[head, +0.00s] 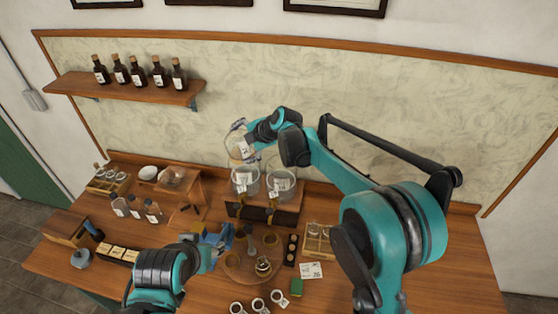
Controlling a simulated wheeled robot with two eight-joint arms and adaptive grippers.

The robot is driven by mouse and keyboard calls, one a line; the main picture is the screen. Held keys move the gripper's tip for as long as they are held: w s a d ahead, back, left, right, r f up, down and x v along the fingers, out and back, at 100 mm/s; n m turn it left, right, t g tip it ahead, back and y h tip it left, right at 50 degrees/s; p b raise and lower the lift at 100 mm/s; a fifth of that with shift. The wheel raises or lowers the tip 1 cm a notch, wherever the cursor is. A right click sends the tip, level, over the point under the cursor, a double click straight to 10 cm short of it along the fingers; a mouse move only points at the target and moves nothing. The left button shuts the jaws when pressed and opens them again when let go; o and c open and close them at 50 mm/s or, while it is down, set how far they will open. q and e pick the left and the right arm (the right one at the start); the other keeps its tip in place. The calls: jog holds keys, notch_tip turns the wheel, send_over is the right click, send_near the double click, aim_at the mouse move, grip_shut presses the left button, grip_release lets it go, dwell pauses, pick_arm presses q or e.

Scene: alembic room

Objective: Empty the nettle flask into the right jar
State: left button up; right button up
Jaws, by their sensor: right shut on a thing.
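My right gripper (238,127) is shut on a clear glass flask (236,150) with a small pale label and holds it up in front of the back wall. The flask looks tilted; its label is too small to read. In the picture it is just above the left jar (244,187). The right jar (282,186) stands beside that one.
A round wooden board (240,272) with cups and a small pot lies in front of the stand. White cups (257,304) stand at the front edge. Small bottles (135,208) and a wooden box (68,227) stand left. Dark bottles line a wall shelf (130,88).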

aim_at(242, 131)
jog(key=shift+s+r+y, duration=0.1)
jog(key=shift+r+y, duration=0.2)
jog(key=shift+r, duration=0.25)
dwell(1.4)
jog(key=shift+w+d+r+m+g+y, duration=0.15)
jog(key=shift+d+r+m+g+y, duration=0.2)
jog(key=shift+r+y, duration=0.3)
jog(key=shift+w+d+r+m+g+y, duration=0.15)
jog(key=shift+r+m+y, duration=0.3)
jog(key=shift+r, duration=0.25)
dwell(2.9)
jog(key=shift+w+d+r+y, duration=0.1)
jog(key=shift+d+r+y, duration=0.1)
jog(key=shift+r+y, duration=0.3)
jog(key=shift+d+r+m+b, duration=0.1)
jog(key=shift+r+m+b, duration=0.05)
jog(key=shift+m+b, duration=0.15)
dwell(0.6)
